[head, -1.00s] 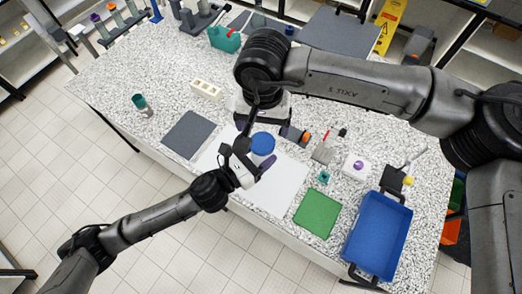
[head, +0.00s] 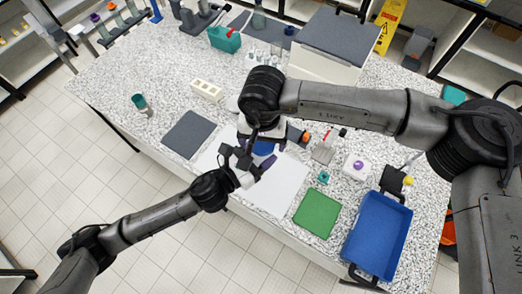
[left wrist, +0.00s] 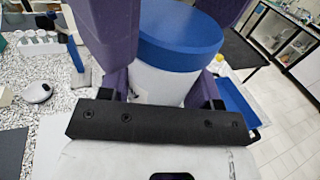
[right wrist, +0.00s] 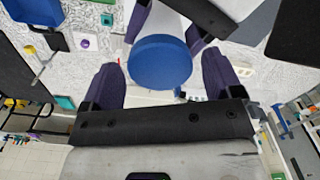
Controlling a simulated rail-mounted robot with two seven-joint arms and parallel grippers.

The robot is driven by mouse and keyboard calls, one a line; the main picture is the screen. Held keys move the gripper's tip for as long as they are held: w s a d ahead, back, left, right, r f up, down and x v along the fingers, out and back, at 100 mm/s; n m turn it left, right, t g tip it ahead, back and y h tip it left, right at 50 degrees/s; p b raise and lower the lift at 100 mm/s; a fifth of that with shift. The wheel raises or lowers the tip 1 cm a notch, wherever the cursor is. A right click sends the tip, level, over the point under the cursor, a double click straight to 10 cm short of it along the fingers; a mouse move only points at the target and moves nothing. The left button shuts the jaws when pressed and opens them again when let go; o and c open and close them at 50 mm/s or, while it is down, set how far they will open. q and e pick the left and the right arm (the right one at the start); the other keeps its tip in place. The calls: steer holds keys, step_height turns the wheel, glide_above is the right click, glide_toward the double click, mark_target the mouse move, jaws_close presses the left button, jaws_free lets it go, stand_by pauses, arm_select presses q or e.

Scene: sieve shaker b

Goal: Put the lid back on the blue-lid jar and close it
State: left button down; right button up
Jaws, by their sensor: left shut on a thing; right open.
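The white jar (left wrist: 165,82) is upright in my left gripper (head: 250,165), whose purple fingers are shut on its sides over the white sheet. The blue lid (left wrist: 180,30) sits on top of the jar; whether it is fully closed cannot be told. It shows in the right wrist view (right wrist: 160,62) and partly in the head view (head: 264,148). My right gripper (right wrist: 158,75) is open, its fingers on either side of the lid with gaps visible. In the head view the right gripper (head: 258,135) hides part of the lid.
A grey mat (head: 188,135) lies left of the white sheet (head: 272,192). A green mat (head: 317,213) and a blue tray (head: 376,236) are to the right. A white block with holes (head: 206,91) and small equipment stand behind.

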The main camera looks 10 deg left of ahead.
steer(key=shift+f, duration=0.55)
